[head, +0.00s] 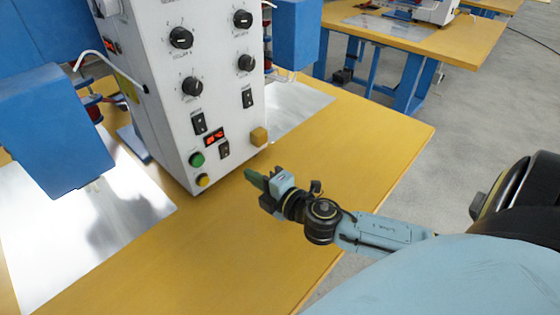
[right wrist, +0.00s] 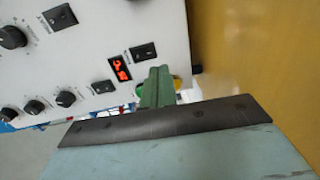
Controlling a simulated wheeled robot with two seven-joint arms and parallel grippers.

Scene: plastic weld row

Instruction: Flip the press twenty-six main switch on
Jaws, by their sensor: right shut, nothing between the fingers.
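The press's white control panel (head: 180,60) carries three black rocker switches: the upper left one (head: 199,123), the lower one (head: 224,150) and the right one (head: 247,97). In the right wrist view they also show as the left one (right wrist: 102,87), the lower one (right wrist: 143,52) and the right one (right wrist: 60,17). Their labels are too small to read, so I cannot tell which is the main switch or how it is set. My right gripper (head: 257,180) is shut and empty, below and right of the panel's lower front. Its green fingers (right wrist: 157,86) partly cover the buttons. My left gripper is not in view.
A lit red display (head: 214,137) sits between two switches. Blue press parts (head: 52,130) flank the panel. The yellow tabletop (head: 350,130) is clear to the right.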

